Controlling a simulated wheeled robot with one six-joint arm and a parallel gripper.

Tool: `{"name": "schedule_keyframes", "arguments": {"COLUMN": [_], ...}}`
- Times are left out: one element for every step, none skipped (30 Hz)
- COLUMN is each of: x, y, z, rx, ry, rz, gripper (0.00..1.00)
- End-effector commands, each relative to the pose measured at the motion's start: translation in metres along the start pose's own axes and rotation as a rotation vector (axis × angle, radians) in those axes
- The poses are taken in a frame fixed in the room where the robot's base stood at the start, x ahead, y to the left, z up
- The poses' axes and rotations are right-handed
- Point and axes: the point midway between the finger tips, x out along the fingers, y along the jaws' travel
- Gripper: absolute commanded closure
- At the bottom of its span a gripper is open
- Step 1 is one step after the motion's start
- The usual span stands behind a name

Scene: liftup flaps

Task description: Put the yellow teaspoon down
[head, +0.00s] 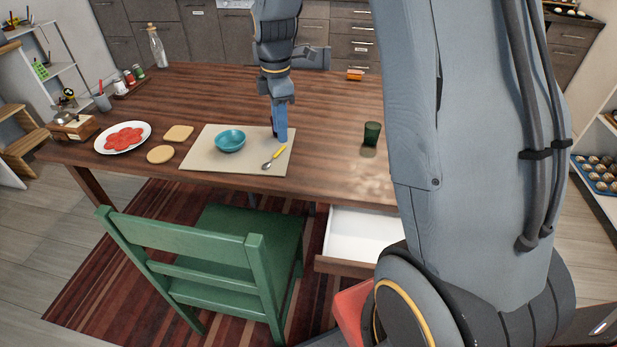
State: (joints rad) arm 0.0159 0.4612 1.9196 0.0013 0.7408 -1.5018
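The yellow-handled teaspoon (280,152) appears to lie on the beige placemat (205,165), to the right of the teal bowl (230,141). Its metal bowl end points down and left, toward the front edge of the mat. My gripper (281,138) points down at the right side of the mat, just behind the handle end of the teaspoon. Its fingers overlap in this view, so their opening is hidden. I cannot tell whether they touch the teaspoon.
A dark green cup (371,133) stands to the right on the wooden table (330,110). A white plate with red slices (123,138) and pale round and square pieces (178,133) lie left. A green chair (200,260) and an open white drawer (361,236) are at the front.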

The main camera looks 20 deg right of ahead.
Motion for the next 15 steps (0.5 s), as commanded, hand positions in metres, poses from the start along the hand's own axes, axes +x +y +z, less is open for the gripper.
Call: {"name": "schedule_keyframes", "arguments": {"x": [-0.004,-0.005,-0.007,-0.008,-0.008,-0.009,-0.01,-0.01,-0.01,-0.01,-0.009,-0.009,-0.008,-0.008,-0.007], "y": [-0.02,-0.031,-0.046,-0.058,-0.069,-0.084,-0.096,-0.108,-0.124,-0.135,-0.146,-0.16,-0.17,-0.179,-0.19], "z": [0.0,0.001,0.001,0.001,0.002,0.002,0.003,0.003,0.004,0.004,0.005,0.005,0.006,0.006,0.007], "rx": [0.118,0.197,0.299,0.377,0.454,0.557,0.635,0.712,0.814,0.888,0.961,1.051,1.115,1.174,1.244], "ry": [0.0,0.001,0.001,0.002,0.003,0.005,0.006,0.008,0.01,0.012,0.013,0.016,0.018,0.019,0.022], "rz": [0.003,0.005,0.007,0.01,0.011,0.014,0.015,0.018,0.019,0.021,0.022,0.024,0.025,0.025,0.027], "gripper": [0.73,0.73,0.73,0.73,0.73,0.73,0.73,0.73,0.73,0.73,0.73,0.73,0.73,0.73,0.73]}}
